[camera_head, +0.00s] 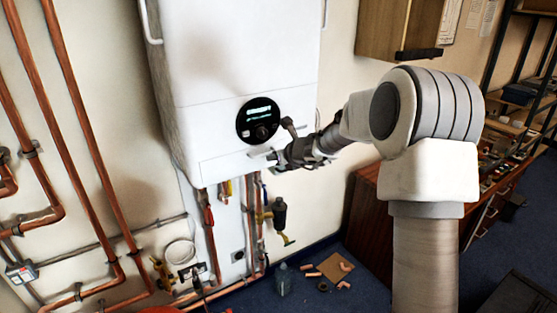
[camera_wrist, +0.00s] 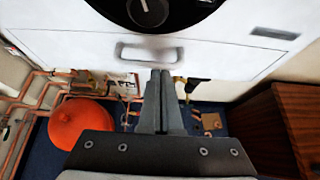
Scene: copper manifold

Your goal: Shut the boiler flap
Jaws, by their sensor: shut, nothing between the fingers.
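The white boiler (camera_head: 245,50) hangs on the wall, with a round black dial and display on its lower front. Its flap (camera_head: 225,168) is the low panel under the dial, seen as a thin outlined strip; I cannot tell for certain how far it stands open. In the wrist view the flap (camera_wrist: 225,55) fills the upper part, with a pale handle (camera_wrist: 150,53) in its middle. My gripper (camera_head: 273,157) is at the flap's front, partly hiding it. In the wrist view my gripper (camera_wrist: 160,73) has its fingers together, at the handle's lower edge; contact is unclear.
Copper pipes (camera_head: 75,120) run down the left wall, and valves (camera_head: 272,212) hang under the boiler. A wooden cabinet (camera_head: 362,205) stands at the right, and a wall cupboard (camera_head: 398,28) hangs above. An orange rounded object (camera_wrist: 80,122) sits low at the left. Cardboard (camera_head: 335,268) lies on the floor.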

